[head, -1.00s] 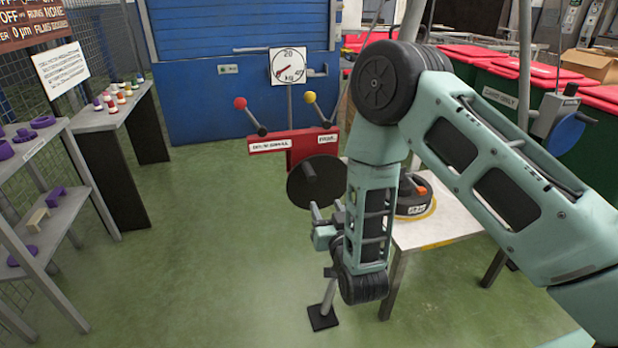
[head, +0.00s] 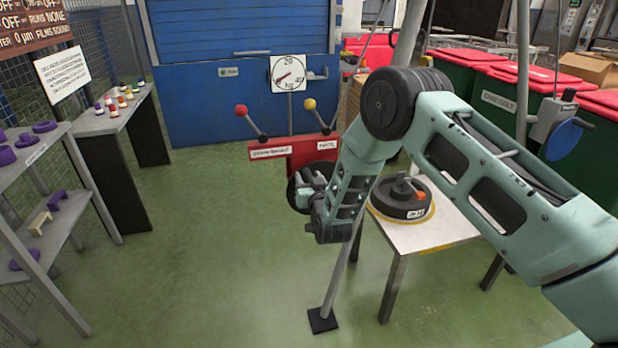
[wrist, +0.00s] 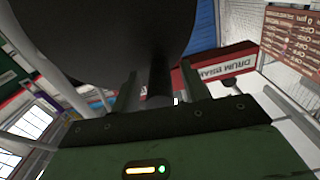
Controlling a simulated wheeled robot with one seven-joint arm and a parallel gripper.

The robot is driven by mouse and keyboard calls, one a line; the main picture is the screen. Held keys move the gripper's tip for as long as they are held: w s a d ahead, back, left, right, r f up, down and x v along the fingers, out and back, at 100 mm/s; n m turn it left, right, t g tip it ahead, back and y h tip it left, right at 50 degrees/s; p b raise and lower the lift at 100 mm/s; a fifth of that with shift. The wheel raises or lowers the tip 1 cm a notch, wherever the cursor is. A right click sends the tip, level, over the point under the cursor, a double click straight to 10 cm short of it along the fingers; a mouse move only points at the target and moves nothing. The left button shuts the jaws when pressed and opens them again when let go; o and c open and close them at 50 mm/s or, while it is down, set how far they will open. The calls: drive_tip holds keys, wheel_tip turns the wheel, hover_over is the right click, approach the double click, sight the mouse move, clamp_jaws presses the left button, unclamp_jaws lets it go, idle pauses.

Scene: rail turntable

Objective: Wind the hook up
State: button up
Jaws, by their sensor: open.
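The dark round crank disc (head: 293,190) stands below the red lever panel in the head view, mostly hidden behind my gripper (head: 308,177). In the wrist view the disc (wrist: 95,35) fills the top left, and its dark peg handle (wrist: 160,72) points in between the fingers of my gripper (wrist: 160,82). The fingers are apart, one on each side of the handle; I cannot tell whether either touches it. A dark round weight (head: 398,208) with an orange part on top sits on the white table. I cannot make out the hook clearly.
The red panel (head: 270,151) carries a red-knobbed lever (head: 241,110) and a yellow-knobbed lever (head: 309,104), under a kg dial (head: 289,74). The white table (head: 452,228) stands at right, shelves (head: 60,220) at left. The green floor between is clear.

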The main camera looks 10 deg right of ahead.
sight(320, 166)
drive_tip(key=shift+w, duration=0.25)
clamp_jaws()
drive_tip(key=d+m+b, duration=0.3)
drive_tip(key=m, duration=0.1)
drive_tip(key=shift+d+r, duration=0.1)
drive_tip(key=shift+r, duration=0.15)
drive_tip(key=shift+d+r+b, duration=0.25)
drive_tip(key=shift+d+b, duration=0.25)
drive_tip(key=shift+d, duration=0.2)
unclamp_jaws()
drive_tip(key=shift+a, duration=0.1)
